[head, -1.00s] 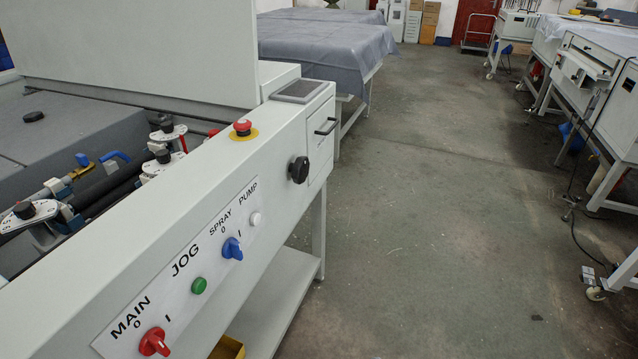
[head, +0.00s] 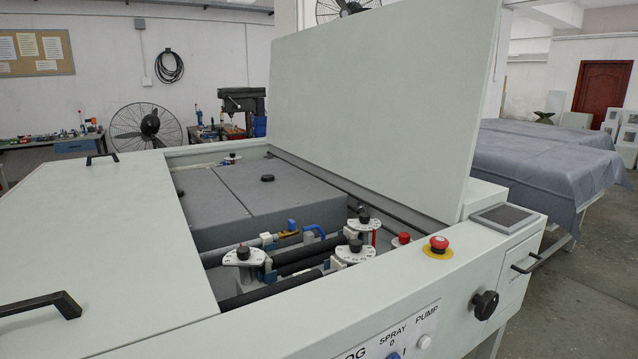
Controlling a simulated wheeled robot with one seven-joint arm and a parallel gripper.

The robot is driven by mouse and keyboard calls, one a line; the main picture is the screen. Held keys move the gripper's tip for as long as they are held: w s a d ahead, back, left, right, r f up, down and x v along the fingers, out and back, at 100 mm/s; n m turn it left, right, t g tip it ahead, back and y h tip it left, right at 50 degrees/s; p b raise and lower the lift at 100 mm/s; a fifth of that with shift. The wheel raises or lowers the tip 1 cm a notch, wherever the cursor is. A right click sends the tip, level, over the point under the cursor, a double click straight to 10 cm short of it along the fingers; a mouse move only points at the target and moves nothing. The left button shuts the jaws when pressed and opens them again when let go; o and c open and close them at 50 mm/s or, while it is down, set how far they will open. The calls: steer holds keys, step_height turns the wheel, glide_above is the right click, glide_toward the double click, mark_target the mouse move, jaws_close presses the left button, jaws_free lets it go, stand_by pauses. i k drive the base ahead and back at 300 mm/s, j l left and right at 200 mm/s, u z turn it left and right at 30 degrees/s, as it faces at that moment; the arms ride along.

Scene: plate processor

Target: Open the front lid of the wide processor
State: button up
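The wide processor (head: 380,297) fills the head view, a pale grey machine with an open bay in its top. A flat closed lid (head: 110,230) lies at the left, with two black bar handles, one near (head: 42,303) and one far (head: 102,158). Another large lid panel (head: 385,110) stands raised at the right of the bay, leaning slightly back. I cannot tell for certain which of the two is the front lid. My gripper is not in view.
Inside the bay are a grey two-part cover (head: 250,200), black rollers (head: 300,258) and white adjusters with black knobs. A red emergency button (head: 439,244), a screen (head: 507,217) and a black knob (head: 485,304) sit on the right side. Covered tables (head: 545,165) stand behind at right.

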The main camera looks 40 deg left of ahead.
mark_target(98, 257)
steer(key=u, duration=2.1)
